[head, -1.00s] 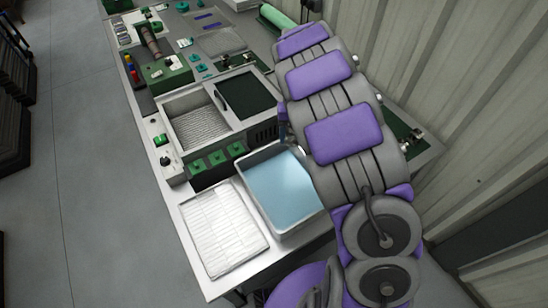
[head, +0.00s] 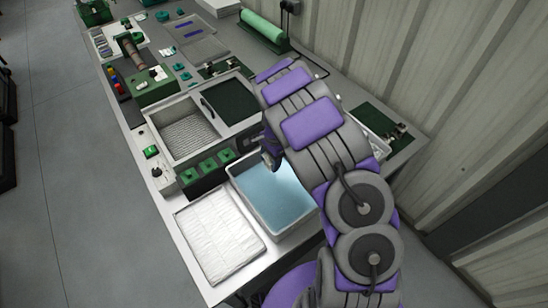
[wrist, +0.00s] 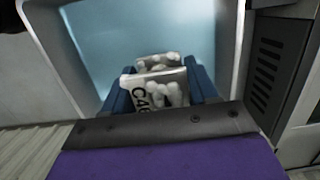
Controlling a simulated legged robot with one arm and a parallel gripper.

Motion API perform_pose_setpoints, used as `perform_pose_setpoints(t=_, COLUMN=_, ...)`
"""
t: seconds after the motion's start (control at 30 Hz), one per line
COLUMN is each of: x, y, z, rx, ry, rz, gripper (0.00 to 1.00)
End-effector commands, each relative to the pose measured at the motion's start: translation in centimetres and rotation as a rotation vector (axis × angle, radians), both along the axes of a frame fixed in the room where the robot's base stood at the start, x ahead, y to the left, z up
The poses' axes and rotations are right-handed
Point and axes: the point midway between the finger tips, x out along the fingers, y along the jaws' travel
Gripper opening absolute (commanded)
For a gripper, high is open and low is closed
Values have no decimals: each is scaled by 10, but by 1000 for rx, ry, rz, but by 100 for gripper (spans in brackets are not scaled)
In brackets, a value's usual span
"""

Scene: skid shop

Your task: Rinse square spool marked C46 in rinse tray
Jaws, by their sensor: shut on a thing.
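My gripper (wrist: 160,84) has blue fingers shut on the square spool (wrist: 148,93), a pale piece with white lumps on it and "C46" in dark letters. The rinse tray (wrist: 140,35), light-walled with blue liquid, lies behind and around the spool in the wrist view. I cannot tell whether the spool touches the liquid. In the head view, the rinse tray (head: 278,198) sits at the front right of the bench. My wrist is at its back edge, and the spool is hidden there.
Behind are a mesh-bottomed basin (head: 187,128), a dark-topped basin (head: 232,102) and a row of green squares (head: 208,165). A corrugated wall (head: 440,90) stands on the right.

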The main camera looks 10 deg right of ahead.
Motion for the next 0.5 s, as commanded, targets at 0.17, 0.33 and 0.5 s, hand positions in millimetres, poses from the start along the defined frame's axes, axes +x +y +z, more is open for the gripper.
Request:
perform_pose_setpoints(t=0.17, x=0, y=-3, z=-11, rx=2, ry=0, rz=2, gripper=36)
perform_pose_setpoints(t=0.33, x=0, y=-9, z=-26, rx=10, ry=-1, rz=1, gripper=36)
perform_pose_setpoints(t=0.5, x=0, y=-10, z=-43, rx=11, ry=0, rz=1, gripper=36)
